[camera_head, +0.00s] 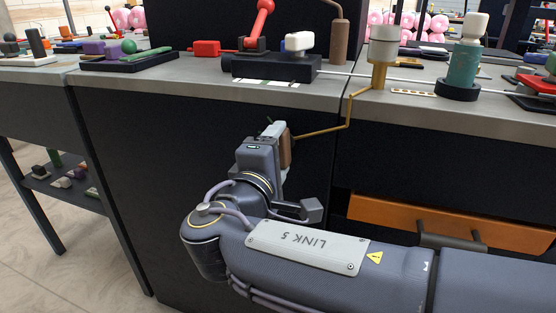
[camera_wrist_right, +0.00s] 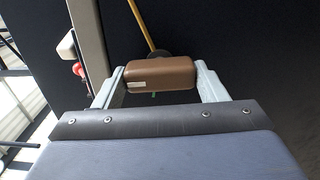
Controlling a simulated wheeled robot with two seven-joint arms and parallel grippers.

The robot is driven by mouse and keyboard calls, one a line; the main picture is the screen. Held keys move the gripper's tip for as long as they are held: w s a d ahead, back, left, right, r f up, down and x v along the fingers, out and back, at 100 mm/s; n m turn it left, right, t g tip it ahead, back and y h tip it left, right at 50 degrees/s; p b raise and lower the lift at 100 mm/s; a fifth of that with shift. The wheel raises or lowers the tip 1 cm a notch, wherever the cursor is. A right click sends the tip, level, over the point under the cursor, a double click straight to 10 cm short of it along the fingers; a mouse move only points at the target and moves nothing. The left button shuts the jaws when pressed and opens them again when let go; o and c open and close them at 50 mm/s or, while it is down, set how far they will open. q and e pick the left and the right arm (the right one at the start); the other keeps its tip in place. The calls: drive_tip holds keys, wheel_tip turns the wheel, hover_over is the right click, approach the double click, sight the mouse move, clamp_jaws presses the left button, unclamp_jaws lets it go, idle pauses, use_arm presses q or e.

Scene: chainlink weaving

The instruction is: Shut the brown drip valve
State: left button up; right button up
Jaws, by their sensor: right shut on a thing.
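The brown drip valve handle (camera_head: 286,151) sits at the end of a bent brass rod (camera_head: 350,115), in front of the dark cabinet face and below the counter edge. My right gripper (camera_head: 279,142) is shut on this brown handle. In the right wrist view the brown block (camera_wrist_right: 161,74) lies between the two pale fingers of the gripper (camera_wrist_right: 160,80), with the brass rod behind it. The rod leads up to a cream and brass fitting (camera_head: 382,52) on the counter. My left gripper is not in view.
An orange drawer (camera_head: 440,222) stands out below the counter at right, close to my right arm. The counter holds a red lever (camera_head: 262,20), a black block (camera_head: 272,68) and a green bottle-like part (camera_head: 463,70). Open floor (camera_head: 45,265) lies at left.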

idle(0.5)
drive_tip(key=o, duration=1)
drive_tip(key=p+v, duration=0.2)
drive_tip(key=v, duration=0.6)
